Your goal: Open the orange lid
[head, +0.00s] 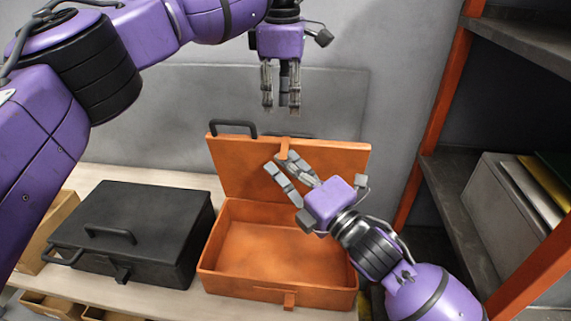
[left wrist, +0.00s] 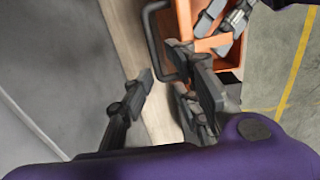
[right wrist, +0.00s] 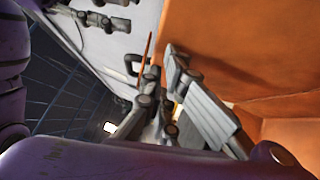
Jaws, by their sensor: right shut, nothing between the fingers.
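The orange lid (head: 237,168) stands raised, near upright and tilted slightly back, at the rear of the orange case (head: 245,285). The case's inside shows empty. A black handle (head: 232,125) and an orange latch tab (head: 284,148) sit at the lid's top edge. My right gripper (head: 276,164) is shut and empty, in front of the lid's inner face; contact cannot be told. In the right wrist view the lid (right wrist: 245,45) fills the right side. My left gripper (head: 281,110) is open and empty, pointing down above and behind the lid's top edge.
A closed black case (head: 150,215) stands left of the orange one on a pale bench (head: 105,178). Drawers (head: 55,303) show below. A shelf rack with an orange post (head: 432,115) and a grey bin (head: 510,200) stands at the right. A grey wall is behind.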

